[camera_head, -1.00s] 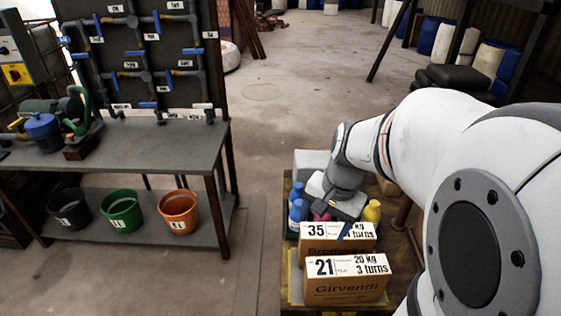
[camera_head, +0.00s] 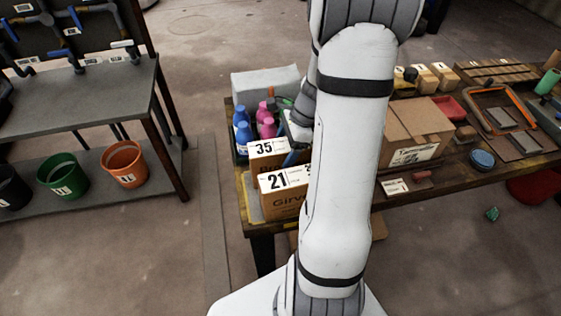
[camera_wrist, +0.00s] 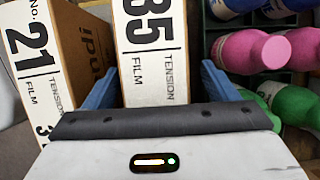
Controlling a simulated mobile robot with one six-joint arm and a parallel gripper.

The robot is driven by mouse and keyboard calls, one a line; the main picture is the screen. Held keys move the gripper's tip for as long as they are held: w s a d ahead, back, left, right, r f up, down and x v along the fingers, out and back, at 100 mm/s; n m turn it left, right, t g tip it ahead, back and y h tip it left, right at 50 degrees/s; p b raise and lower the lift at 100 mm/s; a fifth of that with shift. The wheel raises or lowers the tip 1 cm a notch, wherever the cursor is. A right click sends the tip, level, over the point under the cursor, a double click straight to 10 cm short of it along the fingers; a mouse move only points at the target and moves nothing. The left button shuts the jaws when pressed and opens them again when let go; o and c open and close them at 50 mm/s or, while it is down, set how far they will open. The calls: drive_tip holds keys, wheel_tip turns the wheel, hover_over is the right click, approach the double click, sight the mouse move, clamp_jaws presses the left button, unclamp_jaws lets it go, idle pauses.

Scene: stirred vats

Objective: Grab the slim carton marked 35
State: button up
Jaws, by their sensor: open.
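The slim carton marked 35 (camera_head: 267,147) stands on the wooden bench, just behind the carton marked 21 (camera_head: 283,180). In the wrist view, carton 35 (camera_wrist: 150,52) shows its white label face between the two blue fingers of my gripper (camera_wrist: 158,84), one on each side. The jaws are open. The left finger lies between carton 35 and carton 21 (camera_wrist: 45,57), and the right finger is on the bottle side. Whether either finger touches carton 35 cannot be told. In the head view, my arm hides the right parts of both cartons and most of my gripper.
Blue bottles (camera_head: 242,133) and pink bottles (camera_head: 267,127) stand close behind carton 35; pink (camera_wrist: 252,50) and green ones crowd the right finger. A larger brown carton (camera_head: 417,125) and trays (camera_head: 505,110) occupy the bench to the right.

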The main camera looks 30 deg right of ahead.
drive_tip(key=shift+x, duration=0.95)
drive_tip(key=shift+c, duration=0.2)
drive_tip(key=c, duration=1.5)
